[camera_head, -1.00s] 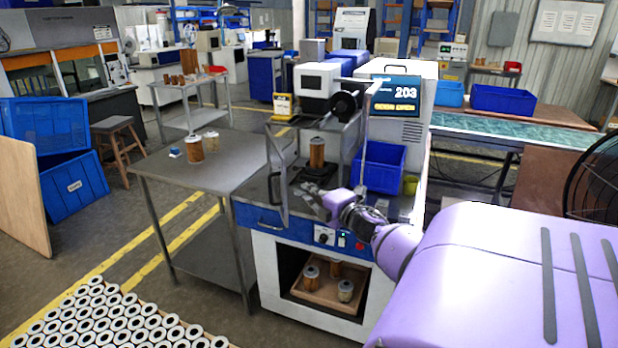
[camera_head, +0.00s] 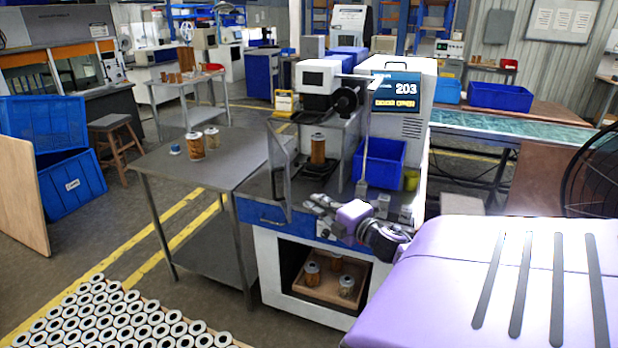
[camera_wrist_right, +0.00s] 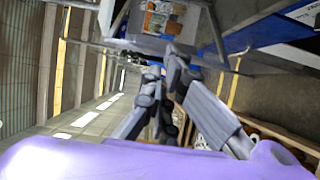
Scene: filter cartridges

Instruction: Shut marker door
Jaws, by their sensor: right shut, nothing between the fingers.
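The marker machine (camera_head: 408,125) stands in the middle of the head view, its screen (camera_head: 396,92) reading 203 and a door-open line. Its door, a thin-framed clear panel (camera_head: 279,172), stands open at the left of the work area, swung out toward the front. A brown filter cartridge (camera_head: 318,151) stands upright inside under the marking head (camera_head: 346,100). My right gripper (camera_head: 314,203) is shut and empty, in front of the machine's front edge, right of the door's lower part. Contact with the door cannot be told. It also shows in the wrist view (camera_wrist_right: 174,62). My left gripper is out of view.
A blue bin (camera_head: 380,165) sits at the right of the work area. A steel table (camera_head: 225,160) with cartridges adjoins at left. A wooden tray (camera_head: 325,290) with several cartridges lies in the lower bay. Rows of white-topped cartridges (camera_head: 100,320) cover the floor front left.

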